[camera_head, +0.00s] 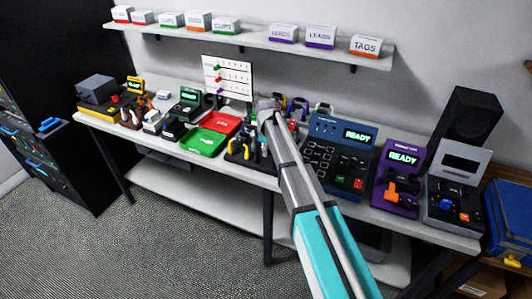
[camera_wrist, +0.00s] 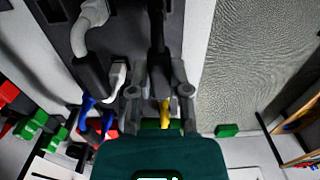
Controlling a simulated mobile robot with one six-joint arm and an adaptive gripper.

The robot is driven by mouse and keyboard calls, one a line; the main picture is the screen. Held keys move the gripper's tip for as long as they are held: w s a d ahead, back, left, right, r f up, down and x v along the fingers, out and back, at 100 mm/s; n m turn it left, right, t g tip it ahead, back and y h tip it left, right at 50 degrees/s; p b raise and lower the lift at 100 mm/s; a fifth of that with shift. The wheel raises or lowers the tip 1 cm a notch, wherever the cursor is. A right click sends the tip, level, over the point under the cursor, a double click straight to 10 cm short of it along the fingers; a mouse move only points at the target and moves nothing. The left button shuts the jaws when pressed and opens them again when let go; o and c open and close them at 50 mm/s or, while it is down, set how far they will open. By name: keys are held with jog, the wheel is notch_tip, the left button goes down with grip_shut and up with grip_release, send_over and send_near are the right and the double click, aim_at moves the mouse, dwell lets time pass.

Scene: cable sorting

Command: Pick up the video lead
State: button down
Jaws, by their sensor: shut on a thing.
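My gripper (camera_wrist: 160,108) is shut in the wrist view, its two grey fingers either side of a dark lead (camera_wrist: 157,32). A yellow part (camera_wrist: 165,113) shows between the fingers, and I cannot tell whether it belongs to that lead. No label shows that this is the video lead. In the head view my wrist (camera_head: 268,108) is over the middle of the bench and hides the fingertips and what they hold. A grey lead (camera_wrist: 83,35) with a dark plug, a white plug (camera_wrist: 116,76) and a blue plug (camera_wrist: 88,106) lie left of the fingers.
The bench holds a green tray (camera_head: 203,143), a red tray (camera_head: 221,121), a dark-blue READY unit (camera_head: 322,150), a purple READY unit (camera_head: 397,181) and a grey unit (camera_head: 457,170). A shelf (camera_head: 250,38) with labelled boxes runs above. Carpet (camera_head: 110,235) is clear in front.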

jog(key=shift+r+p, duration=1.25)
jog(key=shift+r, duration=0.1)
jog(key=s+d+r+p, duration=0.4)
jog(key=s+r+p, duration=0.6)
jog(key=s, duration=0.3)
jog(key=shift+s+r, duration=0.15)
jog(key=shift+s, duration=0.05)
jog(key=shift+d, duration=0.1)
jog(key=shift+r, duration=0.1)
jog(key=shift+r+p, duration=1.4)
jog(key=shift+p, duration=0.25)
jog(key=shift+f, duration=0.1)
